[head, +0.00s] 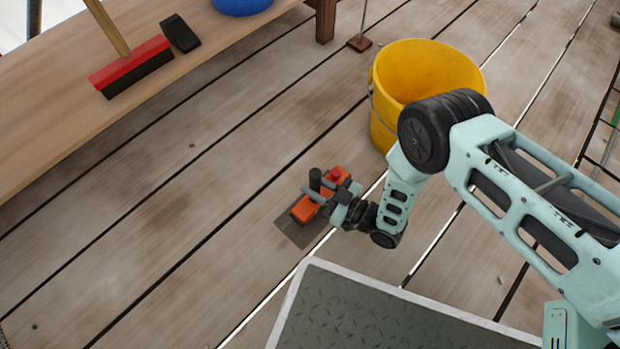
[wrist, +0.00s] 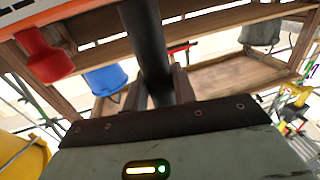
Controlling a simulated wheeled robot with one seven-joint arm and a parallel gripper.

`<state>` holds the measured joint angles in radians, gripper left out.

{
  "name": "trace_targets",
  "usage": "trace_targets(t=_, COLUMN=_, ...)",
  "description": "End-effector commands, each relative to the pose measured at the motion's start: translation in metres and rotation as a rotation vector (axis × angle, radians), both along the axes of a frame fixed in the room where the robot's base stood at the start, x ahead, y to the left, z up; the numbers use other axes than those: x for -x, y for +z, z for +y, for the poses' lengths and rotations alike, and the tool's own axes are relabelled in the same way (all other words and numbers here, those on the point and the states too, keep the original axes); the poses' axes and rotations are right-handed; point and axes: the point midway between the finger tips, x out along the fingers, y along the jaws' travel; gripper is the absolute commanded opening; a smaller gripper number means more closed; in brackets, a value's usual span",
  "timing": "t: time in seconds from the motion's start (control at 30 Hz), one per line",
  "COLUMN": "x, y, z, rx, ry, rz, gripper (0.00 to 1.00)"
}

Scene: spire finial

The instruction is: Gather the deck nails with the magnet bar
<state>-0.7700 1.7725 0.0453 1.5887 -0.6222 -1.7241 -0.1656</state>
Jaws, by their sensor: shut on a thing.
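The magnet bar (head: 306,208) is an orange bar with a black upright handle and a red knob, low over the deck boards. A dark patch lies under it; I cannot tell whether the bar touches the deck. My gripper (head: 330,194) is shut on the black handle. In the wrist view the handle (wrist: 147,45) stands between my fingers, with the red knob (wrist: 42,55) at the left. A few tiny dark specks, such as one on the left boards (head: 192,146) and one at lower left (head: 34,326), may be nails; they are too small to tell.
A yellow bucket (head: 382,125) stands on the deck behind my gripper. A wooden bench (head: 45,128) at upper left carries a red brush (head: 130,65), a black block (head: 180,33) and a blue container (head: 240,5). The deck boards left of the bar are mostly clear.

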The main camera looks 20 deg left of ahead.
Motion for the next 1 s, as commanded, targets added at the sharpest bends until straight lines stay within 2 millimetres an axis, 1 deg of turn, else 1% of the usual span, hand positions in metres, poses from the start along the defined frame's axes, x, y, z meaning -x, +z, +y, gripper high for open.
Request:
trace_targets(t=0.03, x=0.001, y=0.002, z=-0.003, rx=-0.002, ry=0.000, rz=0.000, gripper=0.00)
trace_targets(t=0.87, x=0.022, y=0.002, z=-0.053, rx=-0.002, ry=-0.002, rz=0.000, gripper=0.00)
trace_targets(t=0.9, x=0.021, y=0.008, z=-0.052, rx=-0.004, ry=-0.001, rz=-0.001, gripper=0.00)
trace_targets(t=1.0, x=0.021, y=0.015, z=-0.051, rx=-0.003, ry=-0.001, rz=-0.001, gripper=0.00)
